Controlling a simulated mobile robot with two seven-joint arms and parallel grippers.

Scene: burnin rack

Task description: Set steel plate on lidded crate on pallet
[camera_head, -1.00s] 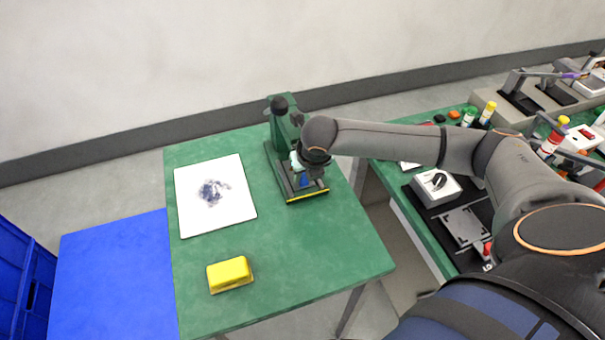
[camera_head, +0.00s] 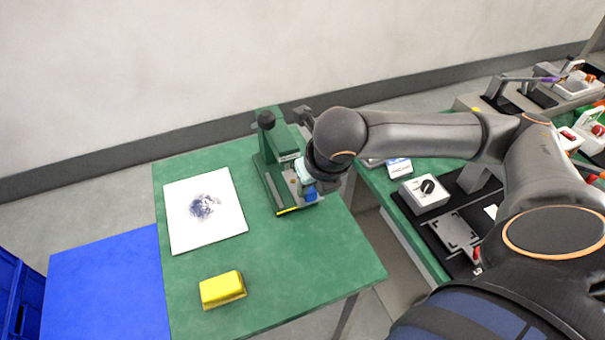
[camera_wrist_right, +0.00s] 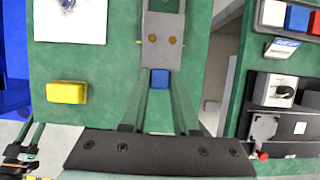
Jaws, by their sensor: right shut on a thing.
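My right gripper (camera_wrist_right: 159,88) is shut on a small blue block (camera_wrist_right: 159,78) at the near end of a grey metal plate (camera_wrist_right: 162,55), which seems to be the steel plate. The plate has two brass-coloured spots and reaches past the yellow front strip of a green press (camera_head: 270,165); I cannot tell if it still touches the press. In the head view the blue block (camera_head: 311,194) shows below my wrist, and the plate is mostly hidden. A flat blue surface (camera_head: 105,280) left of the green table may be the crate's lid. No pallet is visible.
On the green table (camera_head: 270,285) lie a white sheet with a dark smudge (camera_head: 204,240) and a yellow block (camera_head: 222,290). A blue crate wall (camera_head: 18,295) stands at the far left. A second bench at right holds a white box with a knob (camera_head: 424,194) and several devices.

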